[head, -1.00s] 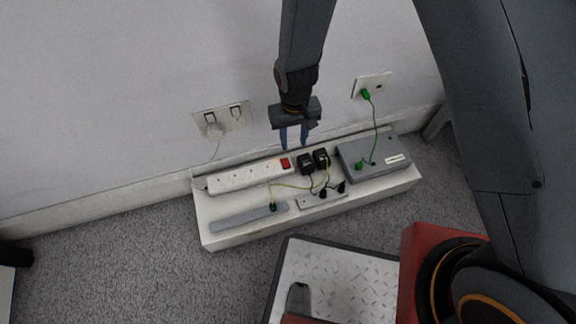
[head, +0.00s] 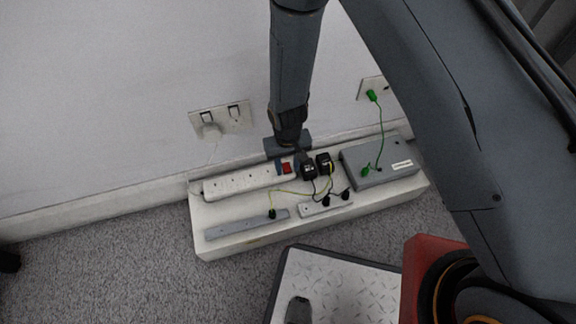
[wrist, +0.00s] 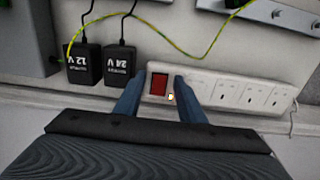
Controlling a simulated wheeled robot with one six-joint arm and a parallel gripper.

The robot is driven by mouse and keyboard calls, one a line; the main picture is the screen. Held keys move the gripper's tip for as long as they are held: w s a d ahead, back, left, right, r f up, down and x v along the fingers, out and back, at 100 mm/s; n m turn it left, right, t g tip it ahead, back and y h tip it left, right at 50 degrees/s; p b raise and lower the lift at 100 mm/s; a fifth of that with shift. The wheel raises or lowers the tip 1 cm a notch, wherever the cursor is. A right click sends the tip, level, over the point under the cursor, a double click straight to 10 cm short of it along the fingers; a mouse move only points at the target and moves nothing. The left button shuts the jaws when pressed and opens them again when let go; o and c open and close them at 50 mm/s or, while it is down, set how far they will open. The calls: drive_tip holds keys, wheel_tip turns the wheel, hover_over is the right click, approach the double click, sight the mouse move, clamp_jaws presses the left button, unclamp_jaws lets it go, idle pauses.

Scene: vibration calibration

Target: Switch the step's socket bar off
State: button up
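The white socket bar (head: 240,182) lies along the back of the white step, by the wall. Its red rocker switch (head: 286,168) is at the right end, near two black adapters. In the wrist view the red switch (wrist: 158,84) shows between my fingertips, with a small orange-white light (wrist: 171,96) beside it that looks lit. My gripper (wrist: 160,90) is open and empty, one blue finger on each side of the switch. In the head view my gripper (head: 284,163) is low over the bar's right end. I cannot tell whether the fingertips touch the bar.
Black adapters (wrist: 118,65) stand close beside the switch, with black and yellow-green cables. A grey box (head: 378,166) with a green cable sits on the step (head: 225,243)'s right. A wall socket (head: 221,120) is behind. Grey strips lie along the front.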

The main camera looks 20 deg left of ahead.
sight(286, 167)
clamp_jaws()
drive_tip(key=shift+w+a+r+g+h, duration=0.15)
drive_tip(key=shift+w+g+h, duration=0.1)
drive_tip(key=shift+g+h, duration=0.25)
unclamp_jaws()
idle(0.4)
wheel_tip(286, 167, up, 8)
drive_tip(key=p, duration=0.3)
drive_tip(key=shift+w+a, duration=0.25)
drive_tip(key=shift+w, duration=0.15)
